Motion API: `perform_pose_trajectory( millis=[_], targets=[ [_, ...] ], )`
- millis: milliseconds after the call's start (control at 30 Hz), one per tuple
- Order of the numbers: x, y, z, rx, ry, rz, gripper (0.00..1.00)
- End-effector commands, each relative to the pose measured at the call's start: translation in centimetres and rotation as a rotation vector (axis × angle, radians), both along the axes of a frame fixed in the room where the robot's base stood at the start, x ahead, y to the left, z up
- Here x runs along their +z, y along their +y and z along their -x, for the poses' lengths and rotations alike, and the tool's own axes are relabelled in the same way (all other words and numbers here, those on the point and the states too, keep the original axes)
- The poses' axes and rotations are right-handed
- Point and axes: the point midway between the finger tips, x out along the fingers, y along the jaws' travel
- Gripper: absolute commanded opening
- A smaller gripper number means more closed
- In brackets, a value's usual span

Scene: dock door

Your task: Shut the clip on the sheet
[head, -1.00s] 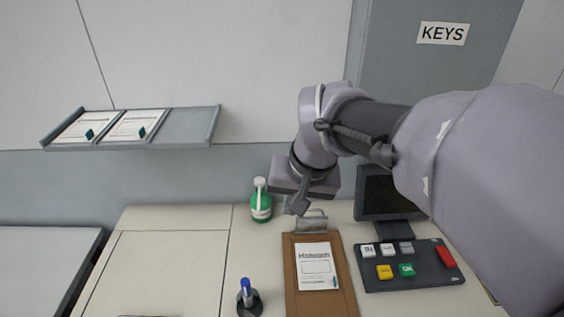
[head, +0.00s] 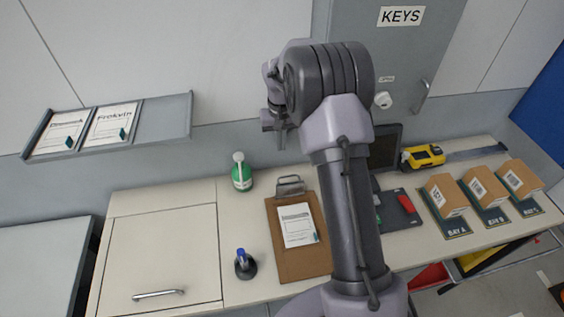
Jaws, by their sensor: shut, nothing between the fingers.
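A brown clipboard (head: 302,264) lies on the desk with a white printed sheet (head: 298,226) on it. The metal clip (head: 290,187) is at the board's far end, just beyond the sheet's top edge. It looks raised, but its exact angle is hard to tell. My gripper (head: 279,143) points down above and behind the clip, clear of it. Its fingers are shut with nothing between them.
My arm partly hides a monitor (head: 386,149) and a button panel (head: 400,209). Cardboard boxes (head: 446,195) stand at right.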

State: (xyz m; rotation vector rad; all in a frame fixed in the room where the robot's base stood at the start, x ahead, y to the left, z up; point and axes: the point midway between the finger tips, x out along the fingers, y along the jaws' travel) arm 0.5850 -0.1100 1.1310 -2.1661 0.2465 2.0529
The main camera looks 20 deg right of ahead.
Motion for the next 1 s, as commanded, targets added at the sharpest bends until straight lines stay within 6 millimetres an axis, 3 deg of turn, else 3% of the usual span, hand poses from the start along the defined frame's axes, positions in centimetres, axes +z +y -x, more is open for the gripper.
perform_pose_trajectory(
  millis=[467,700,1000],
  targets=[
    [-9.7,-0.1,-0.4,0.000,0.004,-0.001,0.00],
    [-8.7,0.6,2.7,0.000,0.002,0.000,0.00],
    [-8.5,0.7,3.3,0.000,0.001,0.000,0.00]
  ],
)
